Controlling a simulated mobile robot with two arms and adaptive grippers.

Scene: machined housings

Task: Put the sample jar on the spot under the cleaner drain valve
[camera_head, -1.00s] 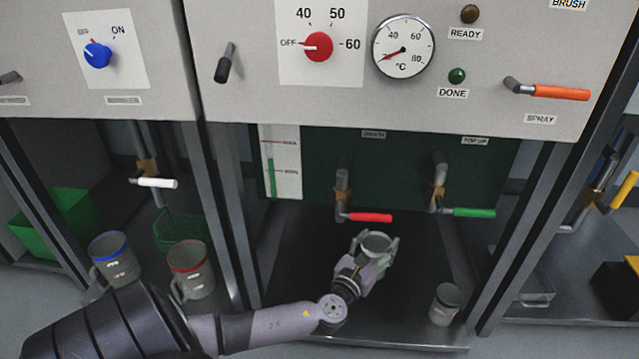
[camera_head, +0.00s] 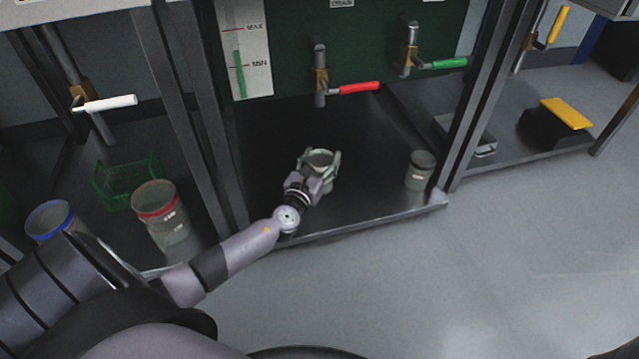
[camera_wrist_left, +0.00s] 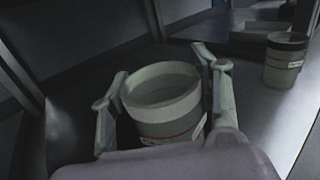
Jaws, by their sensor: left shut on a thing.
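My left gripper (camera_head: 318,171) is shut around a grey-green open jar (camera_head: 320,158) over the dark shelf (camera_head: 270,205). In the left wrist view the jar (camera_wrist_left: 165,95) sits between both fingers, upright, with a red line on its side. I cannot tell whether its base touches the shelf. The valve with the red handle (camera_head: 358,88) stands behind and above the jar, and the valve with the green handle (camera_head: 448,63) is further right. "DRAIN" seems to be on a small label (camera_head: 342,3) above the red one. My right gripper is not in view.
A second similar jar (camera_head: 420,170) stands at the shelf's right; it also shows in the left wrist view (camera_wrist_left: 285,60). Left are a red-rimmed jug (camera_head: 160,222), a blue-rimmed jug (camera_head: 50,220) and a green basket (camera_head: 125,182). Metal posts flank the shelf. A yellow-topped pedal (camera_head: 565,115) is far right.

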